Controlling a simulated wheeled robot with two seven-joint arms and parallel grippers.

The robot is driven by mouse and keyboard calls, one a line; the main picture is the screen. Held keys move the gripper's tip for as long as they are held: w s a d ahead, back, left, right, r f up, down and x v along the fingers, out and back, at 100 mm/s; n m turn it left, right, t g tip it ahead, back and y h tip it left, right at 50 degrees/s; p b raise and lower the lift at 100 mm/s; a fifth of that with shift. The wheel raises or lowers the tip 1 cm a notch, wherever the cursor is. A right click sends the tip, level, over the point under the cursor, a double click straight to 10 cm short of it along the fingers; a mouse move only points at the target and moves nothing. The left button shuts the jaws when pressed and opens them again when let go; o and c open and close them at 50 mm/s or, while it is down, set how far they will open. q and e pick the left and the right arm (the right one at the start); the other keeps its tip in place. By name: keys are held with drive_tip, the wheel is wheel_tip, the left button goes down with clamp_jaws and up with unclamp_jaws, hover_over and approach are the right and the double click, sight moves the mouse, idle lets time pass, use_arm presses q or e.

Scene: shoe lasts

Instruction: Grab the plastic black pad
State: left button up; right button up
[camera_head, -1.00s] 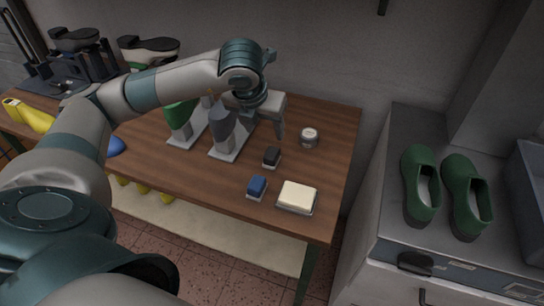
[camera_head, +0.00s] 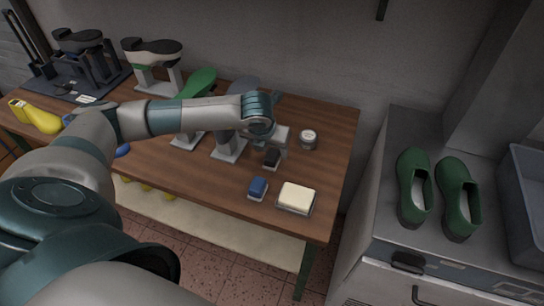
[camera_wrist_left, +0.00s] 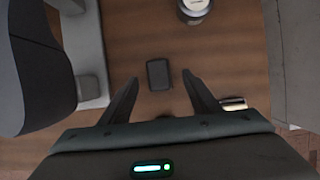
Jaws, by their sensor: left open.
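The black pad (camera_head: 271,159) lies on the wooden table, partly covered by my left gripper in the head view. In the left wrist view the black pad (camera_wrist_left: 158,74) is a small dark block, just ahead of the fingertips and roughly midway between them. My left gripper (camera_head: 274,152) is open and empty, above and close to the pad. Its two dark fingers show apart in the left wrist view (camera_wrist_left: 160,78). I cannot tell the exact height of the fingers over the pad. My right gripper is not in view.
A blue pad (camera_head: 257,187) and a cream block (camera_head: 296,197) lie in front of the black pad. A round tin (camera_head: 309,139) stands to its right. Shoe lasts on a light stand (camera_head: 229,148) are close on the left. Green clogs (camera_head: 438,190) sit on the cabinet.

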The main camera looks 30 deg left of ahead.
sight(272, 155)
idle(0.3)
use_arm(q)
drive_tip(key=shift+p+x, duration=0.8)
drive_tip(key=shift+p, duration=0.1)
drive_tip(key=shift+p+x, duration=0.55)
drive_tip(key=shift+x, duration=1.25)
drive_tip(key=shift+s+a, duration=0.1)
drive_tip(key=shift+a, duration=0.05)
drive_tip(key=c, duration=1.2)
